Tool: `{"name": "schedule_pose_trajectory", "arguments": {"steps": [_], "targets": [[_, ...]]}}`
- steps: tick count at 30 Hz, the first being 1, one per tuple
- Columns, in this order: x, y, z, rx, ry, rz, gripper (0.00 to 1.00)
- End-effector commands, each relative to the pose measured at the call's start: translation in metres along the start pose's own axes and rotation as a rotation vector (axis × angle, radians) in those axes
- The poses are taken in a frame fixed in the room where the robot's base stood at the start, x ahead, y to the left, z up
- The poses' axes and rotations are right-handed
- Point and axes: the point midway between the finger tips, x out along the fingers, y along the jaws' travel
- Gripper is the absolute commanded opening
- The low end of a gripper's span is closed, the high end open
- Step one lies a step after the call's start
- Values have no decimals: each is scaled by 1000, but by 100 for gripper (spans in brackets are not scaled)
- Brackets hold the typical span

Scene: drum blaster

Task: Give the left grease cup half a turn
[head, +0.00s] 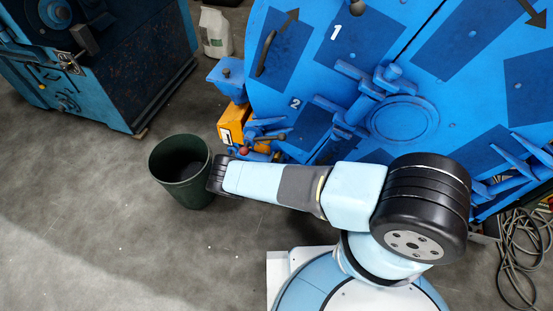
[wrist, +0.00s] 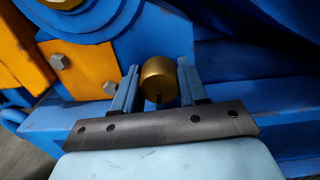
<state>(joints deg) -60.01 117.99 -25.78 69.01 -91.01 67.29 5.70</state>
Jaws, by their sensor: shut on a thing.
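A brass-coloured round grease cup (wrist: 159,78) sits at the middle of the wrist view, in front of the blue machine body. A small dark mark shows on its near lower edge. My gripper (wrist: 158,70) has one blue finger on each side of the cup and is shut on it. The cup's far side and its mount are hidden. In the head view my arm reaches left along the front of the blue drum machine (head: 402,120), and neither the cup nor my fingers can be made out there. The other grease cup cannot be made out.
A dark green bin (head: 180,172) stands close to my arm's left end. An orange block (wrist: 86,70) with a bolt is left of the cup, and a blue ledge (wrist: 280,125) runs behind my fingers. Coiled hoses (head: 520,250) lie at the right; floor at the lower left is clear.

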Motion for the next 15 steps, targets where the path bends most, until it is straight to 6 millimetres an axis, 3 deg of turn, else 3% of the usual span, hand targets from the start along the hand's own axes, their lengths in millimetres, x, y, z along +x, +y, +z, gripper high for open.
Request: {"name": "schedule_pose_trajectory", "arguments": {"steps": [11, 12, 15], "targets": [[0, 2, 0, 43, 1, 2, 12], [0, 2, 0, 43, 1, 2, 44], [0, 2, 0, 43, 1, 2, 54]]}}
